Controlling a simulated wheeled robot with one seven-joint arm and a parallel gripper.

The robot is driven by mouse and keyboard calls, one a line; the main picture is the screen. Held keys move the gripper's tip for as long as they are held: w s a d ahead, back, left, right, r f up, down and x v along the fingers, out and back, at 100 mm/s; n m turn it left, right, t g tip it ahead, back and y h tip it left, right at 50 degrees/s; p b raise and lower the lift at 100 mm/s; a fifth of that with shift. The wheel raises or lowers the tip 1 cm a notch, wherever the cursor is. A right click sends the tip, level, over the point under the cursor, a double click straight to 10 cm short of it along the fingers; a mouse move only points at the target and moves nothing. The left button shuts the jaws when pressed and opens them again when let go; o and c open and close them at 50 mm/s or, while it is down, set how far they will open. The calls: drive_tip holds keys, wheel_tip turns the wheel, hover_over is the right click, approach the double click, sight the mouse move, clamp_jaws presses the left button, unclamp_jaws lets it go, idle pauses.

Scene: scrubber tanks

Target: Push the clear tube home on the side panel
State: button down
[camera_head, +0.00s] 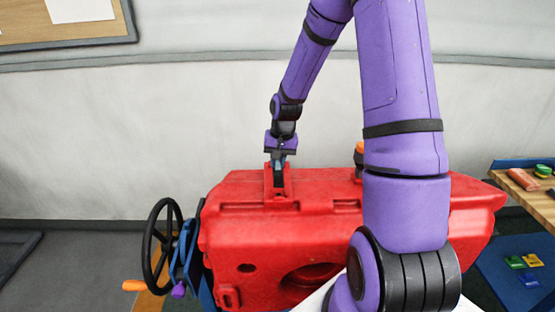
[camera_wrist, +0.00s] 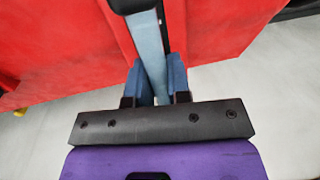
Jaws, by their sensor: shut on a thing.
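The clear tube (camera_wrist: 150,50) is a pale blue-grey, see-through bar running up the middle of the wrist view. A black piece (camera_wrist: 130,4) sits at its far end. My gripper (camera_wrist: 157,78) has its blue fingers shut on the tube, one finger on each side. In the head view my gripper (camera_head: 278,160) points down at an upright recess in the top of the red tank (camera_head: 330,225). The tube lies against or close to the red surface; I cannot tell whether its ends are seated. The fingers and the small size hide the tube's detail in the head view.
An orange cap (camera_head: 359,148) rises on the tank top. A wooden bench (camera_head: 530,200) stands at the right. My arm covers the tank's right middle.

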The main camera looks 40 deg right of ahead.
drive_tip(key=shift+f, duration=0.35)
drive_tip(key=shift+f, duration=0.15)
drive_tip(key=shift+f, duration=0.55)
drive_tip(key=shift+f, duration=0.15)
idle(0.3)
drive_tip(key=shift+f, duration=0.3)
drive_tip(key=shift+f, duration=0.4)
idle(0.6)
drive_tip(key=shift+r, duration=0.15)
idle(0.4)
